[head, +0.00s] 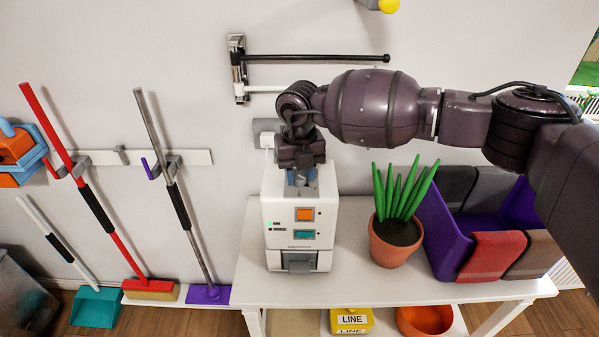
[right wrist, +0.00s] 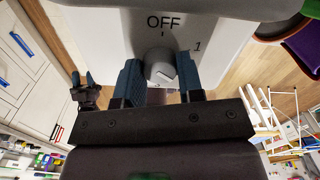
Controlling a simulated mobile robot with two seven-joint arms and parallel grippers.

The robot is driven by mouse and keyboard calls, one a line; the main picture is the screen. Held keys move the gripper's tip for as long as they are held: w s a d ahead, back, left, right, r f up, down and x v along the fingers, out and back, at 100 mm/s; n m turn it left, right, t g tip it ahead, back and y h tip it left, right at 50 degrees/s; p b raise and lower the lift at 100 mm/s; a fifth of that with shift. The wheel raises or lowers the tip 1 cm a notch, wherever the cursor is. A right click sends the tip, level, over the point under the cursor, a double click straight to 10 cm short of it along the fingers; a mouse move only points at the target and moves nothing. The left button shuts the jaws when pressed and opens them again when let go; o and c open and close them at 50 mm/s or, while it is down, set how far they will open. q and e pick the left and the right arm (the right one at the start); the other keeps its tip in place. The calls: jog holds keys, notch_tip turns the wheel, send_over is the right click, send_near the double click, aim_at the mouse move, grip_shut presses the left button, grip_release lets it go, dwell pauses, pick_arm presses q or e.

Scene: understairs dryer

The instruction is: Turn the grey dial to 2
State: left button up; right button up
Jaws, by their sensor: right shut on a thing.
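The grey dial (right wrist: 160,66) sits on the top of a white machine (head: 299,240) on the table. In the right wrist view, "OFF" is printed beyond the dial and "1" to its upper right; no 2 shows. A pale mark is on the dial's face, but which label it points to is unclear. My right gripper (right wrist: 158,82) is shut on the dial, a blue-padded finger on each side. In the head view my right gripper (head: 302,177) is over the machine's top and mostly hides the dial. My left gripper (right wrist: 83,79) shows small in the right wrist view, fingers apart and empty.
A potted plant (head: 392,241) stands right of the machine, beside a purple bin (head: 447,229). A plug in a wall socket (head: 266,132) is just behind the machine. Hinged wall bars (head: 315,57) are above. Brooms hang at left. The tabletop's front (head: 360,290) is clear.

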aim_at(300, 176)
jog(key=o, duration=0.9)
jog(key=shift+o, duration=0.2)
jog(key=shift+r, duration=0.1)
notch_tip(300, 176, up, 11)
jog(key=shift+b, duration=0.45)
